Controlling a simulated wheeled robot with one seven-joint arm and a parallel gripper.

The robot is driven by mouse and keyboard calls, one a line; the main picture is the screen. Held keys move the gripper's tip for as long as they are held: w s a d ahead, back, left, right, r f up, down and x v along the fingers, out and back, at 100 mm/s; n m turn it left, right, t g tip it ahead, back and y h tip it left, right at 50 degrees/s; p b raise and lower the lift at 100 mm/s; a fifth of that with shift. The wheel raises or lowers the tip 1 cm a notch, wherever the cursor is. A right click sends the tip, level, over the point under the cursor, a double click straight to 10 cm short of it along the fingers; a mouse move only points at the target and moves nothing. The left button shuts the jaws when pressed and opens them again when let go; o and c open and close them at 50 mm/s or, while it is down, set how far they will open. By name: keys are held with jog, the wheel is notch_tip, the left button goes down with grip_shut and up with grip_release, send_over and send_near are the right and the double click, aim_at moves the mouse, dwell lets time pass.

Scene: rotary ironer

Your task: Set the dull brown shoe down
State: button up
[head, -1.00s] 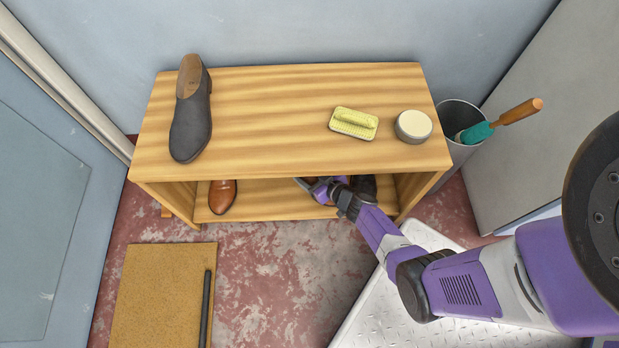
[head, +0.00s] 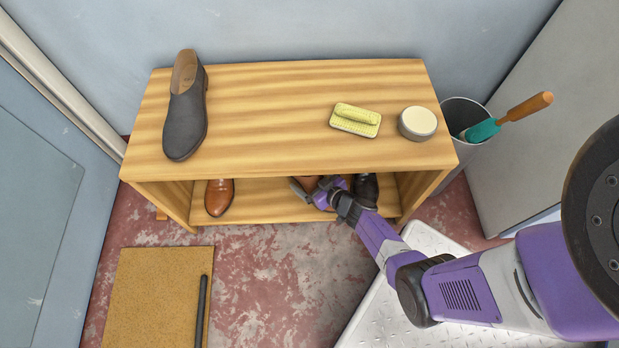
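A brown shoe (head: 307,182) is on the lower level of the wooden bench (head: 270,158), right of the middle, mostly hidden by the bench top and my gripper. My gripper (head: 314,191) reaches in under the top's front edge, with its fingers at this shoe, one on its left side. Whether they press on it, and whether the shoe rests fully on the lower board, I cannot tell. Another brown shoe (head: 219,197), glossier and more orange, stands on the lower level at the left. A dark shoe (head: 366,190) stands just right of my gripper.
On the bench top are a grey shoe (head: 186,115), a yellow brush (head: 355,119) and a round tin (head: 417,123). A bin (head: 460,112) with a teal-and-orange tool (head: 510,116) stands at the right. A tan mat (head: 150,300) with a dark bar (head: 202,310) lies front left. The lower level's middle is clear.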

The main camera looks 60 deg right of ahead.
jog(key=shift+r, duration=0.2)
jog(key=shift+s+a+r+p, duration=0.15)
jog(key=shift+s+p, duration=0.1)
jog(key=shift+p, duration=0.25)
jog(key=p+v, duration=0.6)
jog(key=v, duration=0.4)
jog(key=shift+s+r+p, duration=0.1)
jog(key=shift+s+p, duration=0.25)
jog(key=shift+p, duration=0.05)
jog(key=shift+s+a+r, duration=0.25)
jog(key=shift+s+a, duration=0.15)
jog(key=s+a+r+n+y, duration=0.1)
jog(key=s+a+r, duration=0.3)
jog(key=r, duration=1)
jog(key=s+a+r+t+y, duration=0.1)
jog(key=s+a+r, duration=0.4)
jog(key=r, duration=0.9)
jog(key=s+a+r+n+t+y, duration=0.1)
jog(key=s+a+r, duration=0.3)
jog(key=a+r, duration=0.4)
notch_tip(320, 180, up, 6)
jog(key=shift+s+n, duration=0.3)
jog(key=shift+s, duration=0.1)
